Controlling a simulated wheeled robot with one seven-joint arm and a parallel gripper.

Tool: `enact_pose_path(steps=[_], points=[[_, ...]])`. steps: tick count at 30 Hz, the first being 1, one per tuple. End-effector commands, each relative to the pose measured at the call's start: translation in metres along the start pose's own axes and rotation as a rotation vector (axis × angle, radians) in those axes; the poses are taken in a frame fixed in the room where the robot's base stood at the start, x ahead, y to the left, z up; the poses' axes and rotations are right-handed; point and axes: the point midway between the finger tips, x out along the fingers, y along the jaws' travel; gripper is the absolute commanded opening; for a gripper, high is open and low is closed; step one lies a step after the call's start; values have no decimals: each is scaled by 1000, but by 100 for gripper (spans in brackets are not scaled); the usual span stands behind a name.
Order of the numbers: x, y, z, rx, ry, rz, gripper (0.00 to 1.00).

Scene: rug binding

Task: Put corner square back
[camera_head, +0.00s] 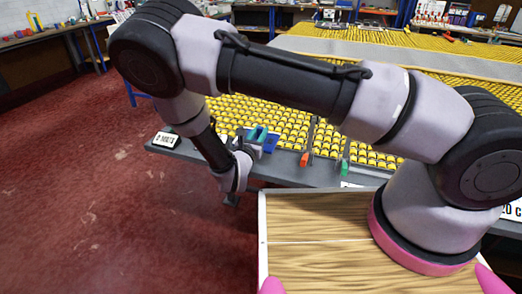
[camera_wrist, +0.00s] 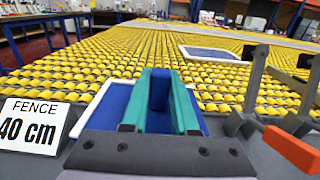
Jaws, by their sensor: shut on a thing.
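My gripper (camera_wrist: 160,100), with teal fingers, is shut on a blue piece (camera_wrist: 160,88) that stands up between them. The piece looks like the grip of the corner square, but I cannot tell its full shape. A flat blue panel with a white edge (camera_wrist: 108,106) lies behind and below the fingers. I cannot tell whether it joins the held piece. In the head view my gripper (camera_head: 257,134) is at the near edge of the roller table, left of the middle, with its grip partly hidden.
The table (camera_wrist: 140,55) is covered with yellow rollers. A second white-edged blue panel (camera_wrist: 213,53) lies farther back. A "FENCE 40 cm" sign (camera_wrist: 33,125) stands at left. Dark upright bars (camera_wrist: 257,78) and an orange block (camera_wrist: 292,150) are at right. A green piece (camera_head: 345,168) sits on the near edge.

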Motion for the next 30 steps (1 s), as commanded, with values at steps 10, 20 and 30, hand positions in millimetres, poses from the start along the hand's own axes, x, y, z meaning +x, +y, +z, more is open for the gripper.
enact_pose_path(steps=[10, 20, 30], points=[[1, -1, -42, 0, -1, -1, 0], [1, -1, -73, 2, -1, -1, 0], [1, 0, -76, 1, 0, -1, 54]])
